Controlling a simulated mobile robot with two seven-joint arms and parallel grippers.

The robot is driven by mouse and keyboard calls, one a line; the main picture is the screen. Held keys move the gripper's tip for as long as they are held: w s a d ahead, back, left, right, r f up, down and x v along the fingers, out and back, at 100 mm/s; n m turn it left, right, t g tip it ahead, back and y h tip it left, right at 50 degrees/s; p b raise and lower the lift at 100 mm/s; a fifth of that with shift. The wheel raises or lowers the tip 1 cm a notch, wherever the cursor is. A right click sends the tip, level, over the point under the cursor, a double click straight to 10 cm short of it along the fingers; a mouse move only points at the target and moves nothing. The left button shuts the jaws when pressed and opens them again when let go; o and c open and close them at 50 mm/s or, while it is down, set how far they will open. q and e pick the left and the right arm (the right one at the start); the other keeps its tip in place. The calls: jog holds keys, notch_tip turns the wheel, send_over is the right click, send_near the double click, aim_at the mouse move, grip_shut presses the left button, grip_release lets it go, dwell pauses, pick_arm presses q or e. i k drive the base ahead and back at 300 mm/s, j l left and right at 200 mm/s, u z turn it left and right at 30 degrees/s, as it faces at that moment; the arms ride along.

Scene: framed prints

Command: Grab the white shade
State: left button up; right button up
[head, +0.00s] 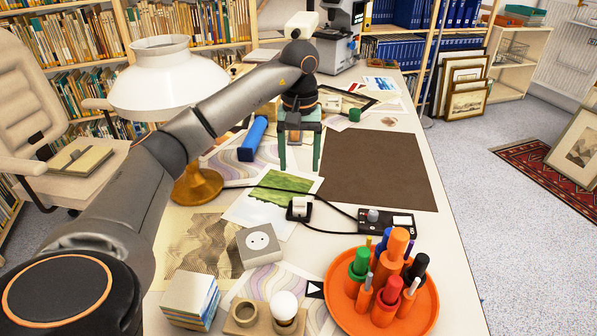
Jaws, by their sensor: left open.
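The white shade (150,88) is a wide, glossy cone with a raised collar, at the upper left of the head view. It sits above a brass-coloured round base (197,186) at the left edge of the table. My left arm crosses in front of the shade's right part and hides much of the stem between shade and base. My left gripper (300,168) is to the right of the shade, apart from it. Its two green fingers point down, spread, with nothing held between them. My right gripper does not show.
A dark brown mat (378,170) lies right of my gripper. A blue roll (252,138) lies between shade and gripper. An orange tray (342,302) of coloured cylinders, a socket block (259,246) and a cabled black device (388,221) are nearer. A chair (30,100) stands left.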

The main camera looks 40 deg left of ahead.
aim_at(165, 78)
jog(key=k+l, duration=0.75)
jog(key=l, duration=0.2)
